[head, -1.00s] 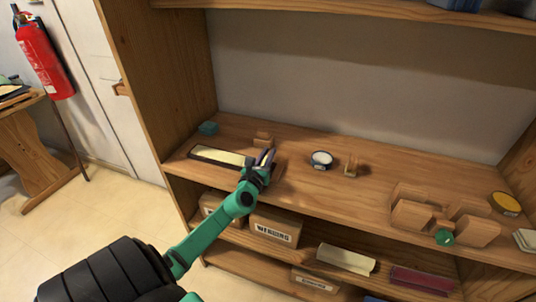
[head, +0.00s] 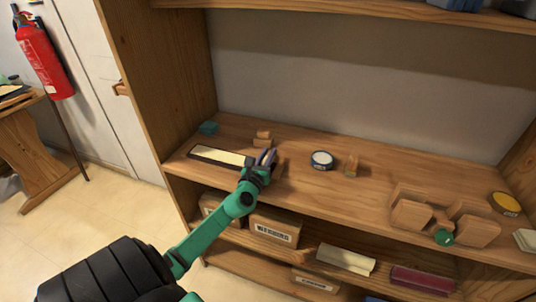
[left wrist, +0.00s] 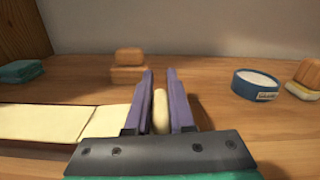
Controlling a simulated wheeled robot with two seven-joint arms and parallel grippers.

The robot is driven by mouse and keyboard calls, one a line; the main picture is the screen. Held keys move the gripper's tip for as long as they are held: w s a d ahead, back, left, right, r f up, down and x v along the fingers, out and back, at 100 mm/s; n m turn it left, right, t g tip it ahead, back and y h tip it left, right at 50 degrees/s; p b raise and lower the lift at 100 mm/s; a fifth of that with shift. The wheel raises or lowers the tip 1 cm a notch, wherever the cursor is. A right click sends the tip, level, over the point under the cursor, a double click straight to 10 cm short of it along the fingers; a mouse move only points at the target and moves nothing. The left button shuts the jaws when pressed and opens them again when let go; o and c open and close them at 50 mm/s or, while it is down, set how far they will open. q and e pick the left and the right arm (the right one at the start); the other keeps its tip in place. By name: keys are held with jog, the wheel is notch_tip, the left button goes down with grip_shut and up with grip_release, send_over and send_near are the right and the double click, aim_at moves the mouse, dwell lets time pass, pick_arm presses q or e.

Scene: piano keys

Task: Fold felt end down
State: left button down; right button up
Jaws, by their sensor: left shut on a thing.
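A cream felt strip (head: 218,155) lies in a dark-edged holder (head: 190,155) at the left of the shelf board. In the left wrist view the felt (left wrist: 45,121) runs flat from the left edge toward my gripper, with a seam across it. My left gripper (head: 267,158) is at the strip's right end. In the left wrist view its two purple fingers (left wrist: 160,100) are shut on a narrow cream piece standing upright between them, which looks like the felt end. Its join to the flat strip is hidden behind the gripper. My right gripper is not in view.
Stacked wooden blocks (head: 263,138) stand just behind the gripper, with a teal block (head: 208,128) at back left. A blue round tin (head: 322,160) and a small block (head: 352,167) stand to the right. Wooden pieces (head: 410,215) lie further right. Open board lies between.

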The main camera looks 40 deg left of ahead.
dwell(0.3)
pick_arm(q)
jog(key=shift+s+a+r+n, duration=0.15)
jog(key=shift+a+r+n, duration=0.2)
jog(key=shift+r+n, duration=0.55)
jog(key=shift+s+a+r+n, duration=0.1)
jog(key=shift+a+r+n, duration=0.05)
jog(key=shift+n, duration=0.4)
jog(key=shift+a+r+n, duration=0.15)
jog(key=shift+n, duration=0.4)
